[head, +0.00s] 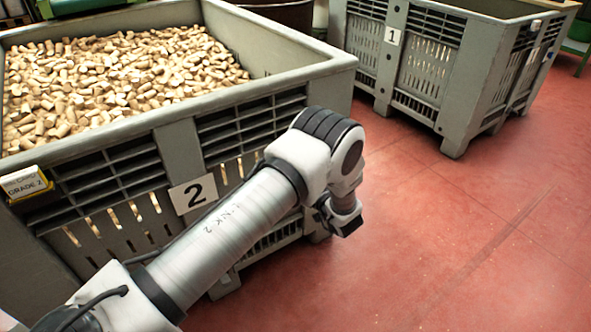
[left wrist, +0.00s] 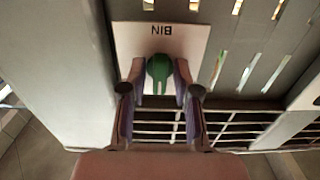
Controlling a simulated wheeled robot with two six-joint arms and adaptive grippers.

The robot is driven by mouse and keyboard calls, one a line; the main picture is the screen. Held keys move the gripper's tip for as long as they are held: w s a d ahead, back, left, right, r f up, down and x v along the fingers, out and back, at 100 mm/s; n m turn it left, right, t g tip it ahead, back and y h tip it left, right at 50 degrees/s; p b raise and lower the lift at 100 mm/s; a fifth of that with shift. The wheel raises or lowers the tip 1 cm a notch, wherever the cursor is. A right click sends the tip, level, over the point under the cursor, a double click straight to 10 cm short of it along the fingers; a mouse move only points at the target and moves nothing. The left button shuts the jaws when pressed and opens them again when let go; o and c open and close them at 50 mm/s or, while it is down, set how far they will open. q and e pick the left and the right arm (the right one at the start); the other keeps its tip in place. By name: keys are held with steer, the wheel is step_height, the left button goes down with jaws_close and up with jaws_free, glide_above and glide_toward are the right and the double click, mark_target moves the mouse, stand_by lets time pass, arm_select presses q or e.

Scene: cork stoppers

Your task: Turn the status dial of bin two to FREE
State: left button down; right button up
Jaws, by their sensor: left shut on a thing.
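Bin two is the grey slatted crate (head: 185,140) with a white "2" plate (head: 193,194), at the left of the head view. In the left wrist view a white plate (left wrist: 205,36) on the bin's wall shows "BIN" upside down. A green dial (left wrist: 160,67) sits on that plate. My left gripper (left wrist: 161,78) is shut on the dial, one finger on each side. The dial's words and the setting it points to cannot be read. In the head view my left wrist hides the dial. My right gripper is in neither view.
Bin two holds many cork stoppers (head: 115,80). A yellow and white "GRADE 2" box (head: 27,184) is on its near corner. Another grey bin marked "1" (head: 430,65) stands at the back right. The red floor (head: 480,220) at the right is clear.

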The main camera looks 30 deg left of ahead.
arm_select(q)
steer(key=c, duration=1.2)
jaws_free()
steer(key=shift+o, duration=0.2)
steer(key=v, duration=1.2)
steer(key=shift+f, duration=0.1)
